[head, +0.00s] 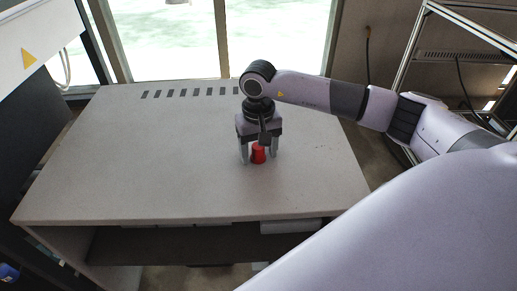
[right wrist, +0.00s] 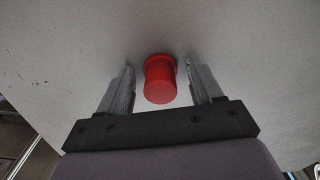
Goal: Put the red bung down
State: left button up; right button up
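The red bung (head: 258,154) is on the grey table top, near the middle towards its front edge. In the right wrist view the bung (right wrist: 160,80) shows between the two fingers, with a gap on each side. My right gripper (head: 257,160) reaches down over the bung from above, fingers apart and not touching it. It also shows open in the right wrist view (right wrist: 160,72). My left gripper is not in view.
The grey table (head: 110,160) is otherwise bare, with a row of dark slots (head: 195,93) at its back. An open shelf (head: 180,243) lies below the top. A metal rack (head: 455,50) stands at the right.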

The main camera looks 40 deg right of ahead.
jog(key=shift+r, duration=0.1)
jog(key=shift+r, duration=0.2)
notch_tip(320, 180, up, 12)
dwell(0.3)
jog(key=shift+f, duration=0.15)
dwell(0.3)
